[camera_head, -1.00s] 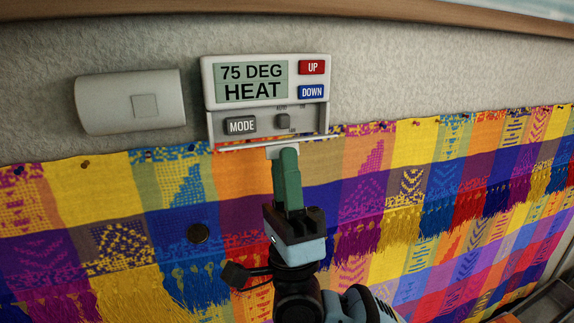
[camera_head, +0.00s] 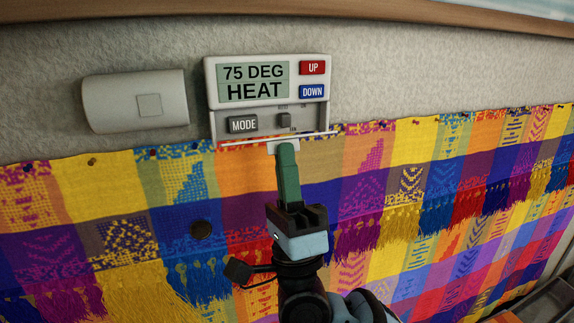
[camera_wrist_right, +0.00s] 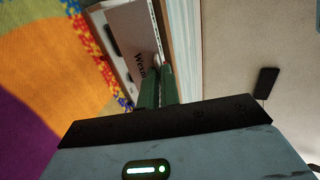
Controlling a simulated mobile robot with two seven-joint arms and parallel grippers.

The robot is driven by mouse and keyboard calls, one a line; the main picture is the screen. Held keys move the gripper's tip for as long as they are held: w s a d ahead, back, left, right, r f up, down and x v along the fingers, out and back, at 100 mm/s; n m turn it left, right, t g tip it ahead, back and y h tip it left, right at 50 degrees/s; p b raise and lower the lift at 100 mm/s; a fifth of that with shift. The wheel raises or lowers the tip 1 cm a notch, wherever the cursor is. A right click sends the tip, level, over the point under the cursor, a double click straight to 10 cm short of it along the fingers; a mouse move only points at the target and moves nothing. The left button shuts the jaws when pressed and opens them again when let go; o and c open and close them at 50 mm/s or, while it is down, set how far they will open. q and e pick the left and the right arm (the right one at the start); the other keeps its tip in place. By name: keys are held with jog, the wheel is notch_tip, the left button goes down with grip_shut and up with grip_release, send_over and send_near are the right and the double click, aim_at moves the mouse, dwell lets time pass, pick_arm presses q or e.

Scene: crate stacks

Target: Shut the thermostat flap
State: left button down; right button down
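The thermostat (camera_head: 268,66) is a white wall unit reading "75 DEG HEAT". Its flap (camera_head: 255,140) hangs open along the lower edge, seen nearly edge-on in the head view, with the MODE button and slider exposed above it. A pale tab (camera_head: 283,147) sits at the flap's front middle. My right gripper (camera_head: 287,148) comes up from below, green fingers together, tips right at the tab. The right wrist view shows the flap's printed face (camera_wrist_right: 130,38) just beyond the fingertips (camera_wrist_right: 160,72). Contact is hard to tell. My left gripper is not visible.
A white rounded box (camera_head: 135,101) is on the wall left of the thermostat. A colourful woven cloth (camera_head: 120,205) with fringes covers the wall below. A wooden ledge (camera_head: 400,12) runs along the top. The wall right of the thermostat is bare.

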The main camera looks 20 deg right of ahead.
jog(key=shift+s+r+g+p, duration=0.1)
jog(key=shift+r+g+p, duration=0.1)
jog(key=shift+r+g, duration=0.55)
jog(key=shift+s+r+g+p, duration=0.1)
jog(key=shift+r+g+p, duration=0.1)
jog(key=shift+g, duration=0.95)
jog(key=shift+w+r+g, duration=0.1)
jog(key=shift+r+g, duration=0.35)
jog(key=shift+g, duration=0.45)
jog(key=shift+r+g, duration=0.45)
jog(key=shift+g, duration=0.45)
jog(key=shift+w+r+g, duration=0.2)
jog(key=shift+r+g, duration=0.3)
jog(key=shift+g, duration=0.5)
jog(key=shift+w+r+g+h, duration=0.15)
jog(key=shift+w+r+g, duration=0.05)
jog(key=shift+g, duration=0.45)
jog(key=shift+w+r+g+h, duration=0.15)
jog(key=shift+r+g, duration=0.05)
jog(key=shift+g, duration=0.45)
jog(key=shift+w, duration=0.1)
jog(key=c, duration=1.6)
grip_release()
jog(key=shift+f, duration=0.1)
